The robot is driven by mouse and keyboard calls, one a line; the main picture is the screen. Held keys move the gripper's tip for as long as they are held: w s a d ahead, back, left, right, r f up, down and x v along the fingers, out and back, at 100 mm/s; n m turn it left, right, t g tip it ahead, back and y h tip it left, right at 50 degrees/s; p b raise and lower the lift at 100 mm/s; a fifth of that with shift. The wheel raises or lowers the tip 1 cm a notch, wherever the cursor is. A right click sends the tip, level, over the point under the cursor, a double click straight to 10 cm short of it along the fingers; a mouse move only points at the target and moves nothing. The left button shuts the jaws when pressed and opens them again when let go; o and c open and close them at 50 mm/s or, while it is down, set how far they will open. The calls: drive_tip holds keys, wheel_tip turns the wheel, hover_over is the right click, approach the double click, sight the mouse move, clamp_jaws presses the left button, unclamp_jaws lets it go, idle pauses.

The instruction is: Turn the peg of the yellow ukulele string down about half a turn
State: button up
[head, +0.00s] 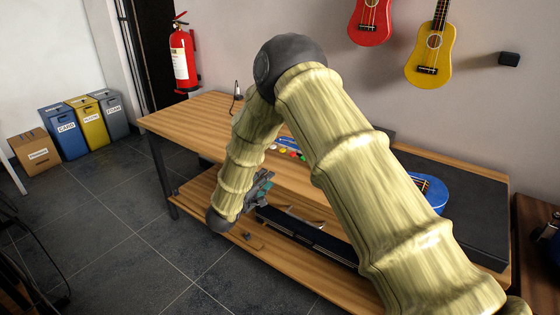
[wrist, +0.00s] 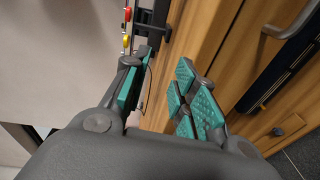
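The yellow ukulele (head: 430,57) hangs on the wall at the upper right of the head view. Its body and lower neck show; the top edge cuts off its head, so its pegs are out of sight. My gripper (head: 262,187) is low and far to the left of it, by the workbench's front edge, partly hidden by my arm. In the wrist view my gripper (wrist: 157,88) is open, with a clear gap between the teal pads. Nothing shows held there. Small red and yellow shapes (wrist: 126,27) show beyond the fingers; I cannot tell what they are.
A red ukulele (head: 370,22) hangs left of the yellow one. A blue ukulele (head: 432,191) lies on the workbench (head: 190,118), partly behind my arm. A black wall block (head: 509,59) is to the right.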

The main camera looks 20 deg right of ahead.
drive_tip(key=g+h, duration=0.1)
drive_tip(key=h, duration=0.1)
approach(283, 151)
drive_tip(key=shift+g, duration=0.4)
drive_tip(key=x, duration=0.9)
drive_tip(key=shift+w+a, duration=0.2)
drive_tip(key=shift+w, duration=0.25)
clamp_jaws()
